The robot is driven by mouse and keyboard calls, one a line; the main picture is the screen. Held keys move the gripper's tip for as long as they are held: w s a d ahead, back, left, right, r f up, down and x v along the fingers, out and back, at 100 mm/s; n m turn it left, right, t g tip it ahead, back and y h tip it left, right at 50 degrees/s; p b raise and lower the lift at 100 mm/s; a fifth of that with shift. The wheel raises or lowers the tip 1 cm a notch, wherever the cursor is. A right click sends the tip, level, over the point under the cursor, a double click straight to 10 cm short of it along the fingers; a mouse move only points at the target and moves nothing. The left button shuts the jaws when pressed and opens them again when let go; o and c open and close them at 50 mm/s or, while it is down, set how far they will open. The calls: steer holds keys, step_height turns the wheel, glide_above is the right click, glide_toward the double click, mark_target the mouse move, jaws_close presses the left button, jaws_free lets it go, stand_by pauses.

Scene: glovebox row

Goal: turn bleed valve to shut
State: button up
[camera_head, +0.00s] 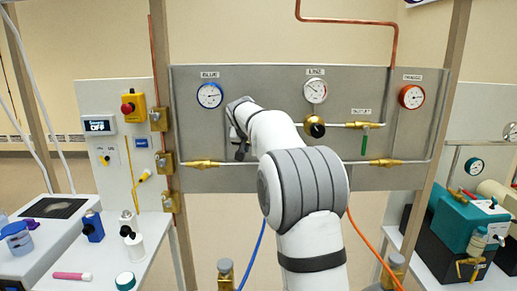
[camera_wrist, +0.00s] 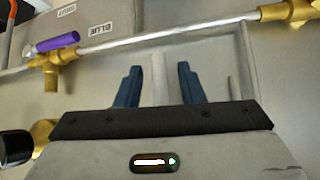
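A brass valve with a purple lever (camera_wrist: 57,43) sits on a silver pipe at the upper left of the wrist view. I cannot tell from the labels whether this is the bleed valve. My gripper (camera_wrist: 158,70) has its two dark blue fingers apart, with nothing clearly held between them. A pale strip shows behind the gap. In the head view my gripper (camera_head: 239,143) is at the panel below the blue gauge (camera_head: 210,95), mostly hidden by my arm. A green-handled valve (camera_head: 365,140) hangs right of my arm.
The grey panel (camera_head: 405,150) carries a line gauge (camera_head: 315,90), an orange gauge (camera_head: 411,97) and a black-knobbed brass regulator (camera_head: 314,127). Horizontal pipes cross it. Benches with bottles and a teal pump (camera_head: 470,220) stand on both sides. Blue and orange hoses hang below.

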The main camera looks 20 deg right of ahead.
steer(key=v, duration=0.7)
steer(key=shift+s+a+r+b, duration=0.2)
steer(key=shift+b, duration=0.25)
